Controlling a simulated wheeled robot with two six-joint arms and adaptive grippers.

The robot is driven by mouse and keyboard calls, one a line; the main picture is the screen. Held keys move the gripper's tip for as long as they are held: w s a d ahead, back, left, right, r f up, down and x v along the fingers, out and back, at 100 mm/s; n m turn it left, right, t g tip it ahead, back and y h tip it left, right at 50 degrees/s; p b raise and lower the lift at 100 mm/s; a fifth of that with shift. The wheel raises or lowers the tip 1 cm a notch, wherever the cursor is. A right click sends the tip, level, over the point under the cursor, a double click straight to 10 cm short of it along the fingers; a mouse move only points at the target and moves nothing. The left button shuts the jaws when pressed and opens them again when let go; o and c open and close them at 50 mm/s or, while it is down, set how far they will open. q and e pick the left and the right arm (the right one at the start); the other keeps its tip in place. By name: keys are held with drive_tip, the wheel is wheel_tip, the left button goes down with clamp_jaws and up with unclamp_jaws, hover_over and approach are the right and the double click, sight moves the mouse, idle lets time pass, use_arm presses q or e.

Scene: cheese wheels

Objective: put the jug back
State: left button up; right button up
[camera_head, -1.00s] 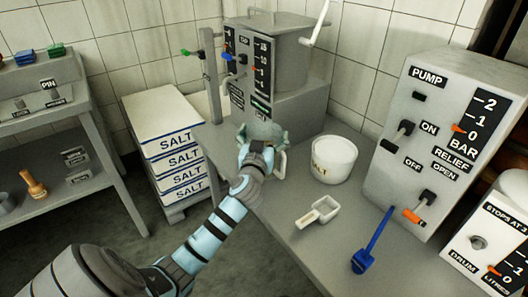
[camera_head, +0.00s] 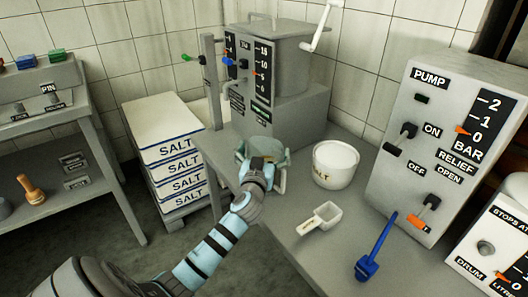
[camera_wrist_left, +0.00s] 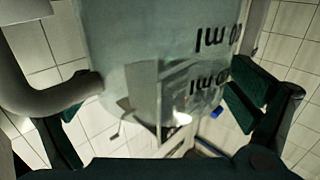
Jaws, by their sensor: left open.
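The jug (camera_head: 272,147) is pale green and see-through. It appears upright on the table in front of the vat, partly hidden by my left gripper (camera_head: 261,171). In the left wrist view the jug (camera_wrist_left: 165,50) fills the upper middle, with upside-down "ml" marks and a grey handle at the left. My left gripper is open, with one dark finger on each side of the jug in the left wrist view (camera_wrist_left: 165,105). I cannot tell whether the fingers touch it. My right gripper is not in view.
A white salt tub (camera_head: 333,168) stands just right of the jug. A white scoop (camera_head: 320,218) and a blue tool (camera_head: 372,252) lie nearer. The vat (camera_head: 280,65) is behind, the pump box (camera_head: 408,165) at right. Stacked salt sacks (camera_head: 172,150) stand left of the table (camera_head: 285,240).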

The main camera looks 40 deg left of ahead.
use_arm(q)
drive_tip(key=p+v, duration=0.1)
drive_tip(key=v, duration=1.1)
drive_tip(key=shift+p, duration=0.35)
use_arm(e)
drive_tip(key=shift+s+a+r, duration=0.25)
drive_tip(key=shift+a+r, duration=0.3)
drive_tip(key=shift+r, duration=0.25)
use_arm(q)
drive_tip(key=shift+r, duration=0.1)
drive_tip(key=shift+d, duration=0.1)
